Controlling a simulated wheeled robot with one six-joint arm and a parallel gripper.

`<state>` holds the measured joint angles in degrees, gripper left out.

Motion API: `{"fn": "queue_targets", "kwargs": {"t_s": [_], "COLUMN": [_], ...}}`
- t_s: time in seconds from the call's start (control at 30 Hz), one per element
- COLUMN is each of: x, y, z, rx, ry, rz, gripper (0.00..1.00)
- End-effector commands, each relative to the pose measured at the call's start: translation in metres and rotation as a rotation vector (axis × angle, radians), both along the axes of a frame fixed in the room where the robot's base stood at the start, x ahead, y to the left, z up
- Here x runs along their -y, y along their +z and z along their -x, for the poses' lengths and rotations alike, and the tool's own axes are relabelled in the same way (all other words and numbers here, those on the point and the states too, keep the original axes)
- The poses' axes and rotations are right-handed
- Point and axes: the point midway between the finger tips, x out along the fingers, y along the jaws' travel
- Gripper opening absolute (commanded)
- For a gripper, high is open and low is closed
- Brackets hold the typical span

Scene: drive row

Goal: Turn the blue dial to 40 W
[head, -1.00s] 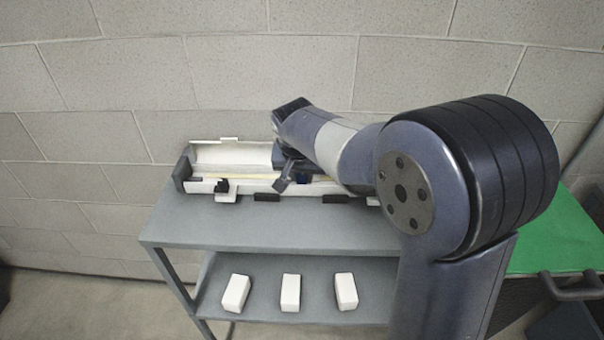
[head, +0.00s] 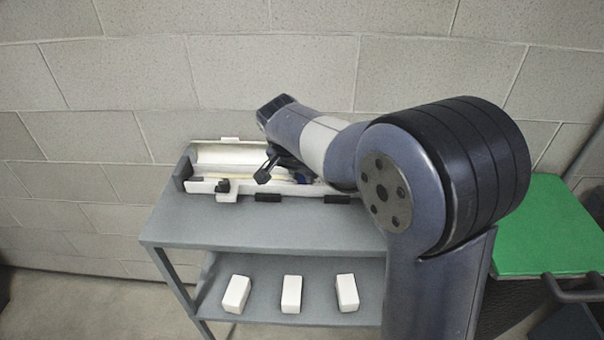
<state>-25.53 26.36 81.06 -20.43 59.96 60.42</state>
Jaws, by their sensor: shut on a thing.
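The blue dial (head: 302,180) shows only as a small blue patch inside the open white housing (head: 226,189) on the grey cart. My arm hides most of it, and its scale and pointer cannot be read. My gripper (head: 284,177) reaches into the housing from above and is shut on the dial. One dark finger shows to the left of the blue patch; the other finger is hidden.
The housing's cover stands open at the back, against the block wall. A thin yellow strip lies inside. Black clips line its front edge. The grey cart top (head: 260,225) is clear in front. Three white blocks (head: 291,294) stand on the lower shelf. A green-topped surface (head: 545,230) is at right.

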Motion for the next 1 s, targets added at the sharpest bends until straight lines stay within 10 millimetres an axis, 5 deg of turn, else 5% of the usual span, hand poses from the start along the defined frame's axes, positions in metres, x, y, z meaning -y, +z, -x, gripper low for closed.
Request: {"fn": "queue_targets", "kwargs": {"t_s": [0.1,0.13,0.23,0.57,1.0], "x": [0.000,0.000,0.000,-0.002,-0.015], "y": [0.000,0.000,0.000,0.007,0.081], "z": [0.000,0.000,0.000,0.002,0.029], "rx": [0.001,0.001,0.001,0.003,0.003], "ry": [0.001,0.001,0.001,0.002,0.002], "rz": [-0.002,-0.002,-0.002,-0.001,-0.002], "gripper": [0.01,0.25,0.33,0.33,0.33]}}
